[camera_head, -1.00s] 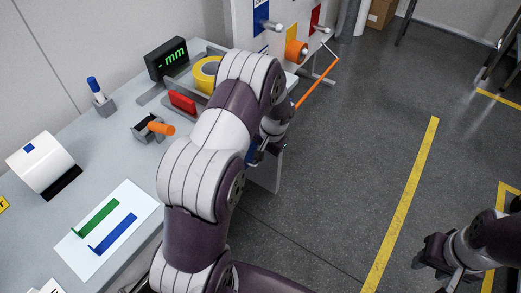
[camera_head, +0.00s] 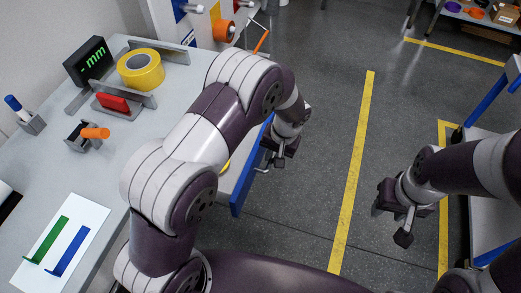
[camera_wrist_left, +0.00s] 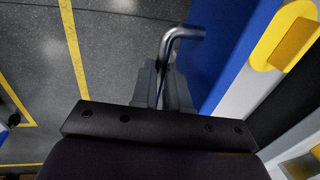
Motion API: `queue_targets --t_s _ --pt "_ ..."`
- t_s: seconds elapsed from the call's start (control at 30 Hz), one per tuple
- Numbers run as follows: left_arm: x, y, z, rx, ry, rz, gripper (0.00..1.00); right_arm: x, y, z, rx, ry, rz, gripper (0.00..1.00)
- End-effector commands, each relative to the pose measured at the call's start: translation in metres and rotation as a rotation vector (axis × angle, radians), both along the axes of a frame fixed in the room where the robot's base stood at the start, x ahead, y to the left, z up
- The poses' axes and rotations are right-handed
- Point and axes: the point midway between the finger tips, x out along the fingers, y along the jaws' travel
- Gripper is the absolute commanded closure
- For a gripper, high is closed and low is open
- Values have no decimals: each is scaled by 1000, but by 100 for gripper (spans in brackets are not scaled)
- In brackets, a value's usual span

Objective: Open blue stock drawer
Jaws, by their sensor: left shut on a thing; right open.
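The blue stock drawer's front (camera_head: 239,190) stands out from the bench, with a pale drawer body behind it and a bit of yellow inside, so the drawer is open. My left gripper (camera_head: 268,163) is at the outer side of this front. In the left wrist view my left gripper (camera_wrist_left: 163,88) is shut on the bent metal handle (camera_wrist_left: 183,33), beside the blue front (camera_wrist_left: 238,62). A yellow item (camera_wrist_left: 288,40) lies behind the front there. My arm hides part of the drawer in the head view. My right gripper (camera_head: 391,224) is open and empty over the floor.
The bench (camera_head: 125,160) carries a yellow tape roll (camera_head: 140,69), a red block (camera_head: 112,103), an mm display (camera_head: 88,62), an orange-handled tool (camera_head: 95,133) and a white sheet (camera_head: 85,222). Floor right of the drawer is clear. A blue-edged table (camera_head: 492,250) stands at the right.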

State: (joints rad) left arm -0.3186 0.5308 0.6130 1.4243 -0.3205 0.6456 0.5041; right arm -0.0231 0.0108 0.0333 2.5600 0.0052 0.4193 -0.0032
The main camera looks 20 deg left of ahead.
Motion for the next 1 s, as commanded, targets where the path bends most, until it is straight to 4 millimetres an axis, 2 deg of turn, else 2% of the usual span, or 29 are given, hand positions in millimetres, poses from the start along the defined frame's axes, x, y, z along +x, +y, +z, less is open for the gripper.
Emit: queue_targets --t_s 0.17,0.5,0.53,0.6,0.87,1.0 --pt "-1 -7 0 1 2 0 100 0 0 0 0 0 0 57" --pt "-1 -8 0 1 2 0 100 0 0 0 0 0 0 57" --pt "-1 -8 0 1 2 0 82 0 0 0 0 0 0 57" --pt "-1 -8 0 1 2 0 60 0 0 0 0 0 0 57" --pt "-1 -8 0 0 0 0 60 0 0 0 0 0 0 57" --pt "0 -11 15 0 -3 -1 60 0 0 2 0 0 0 57"
